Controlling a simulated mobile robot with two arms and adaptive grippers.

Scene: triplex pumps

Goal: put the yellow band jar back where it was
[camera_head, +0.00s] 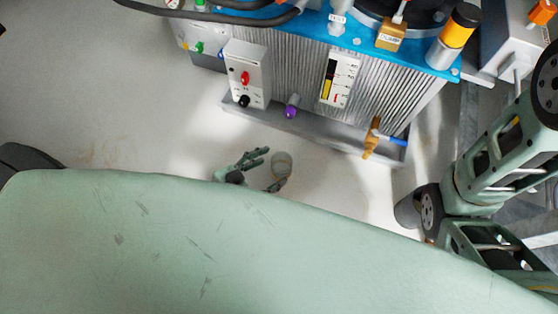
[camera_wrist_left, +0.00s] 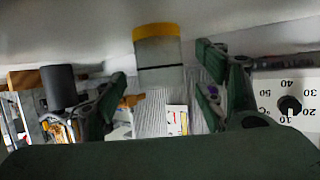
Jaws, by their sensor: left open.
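A pale grey jar (camera_head: 282,160) shows from above in the head view, in front of the ribbed tank. In the left wrist view, which looks upside down, a grey jar with a yellow band (camera_wrist_left: 158,55) stands out at the top centre. My left gripper (camera_head: 268,168) is open, its fingers on either side of the jar. In the wrist view the gripper (camera_wrist_left: 162,85) shows gaps between the jar and both fingers. I cannot tell what the jar rests on. My right arm shows at the right of the head view; its gripper is out of view.
A ribbed tank (camera_head: 300,78) with a blue top stands behind the gripper. On its front are a switch box (camera_head: 247,75), a gauge (camera_head: 339,79) and a tan-handled valve (camera_head: 371,138). A black and orange cylinder (camera_head: 458,35) stands on top. Pale floor (camera_head: 90,90) is clear at left.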

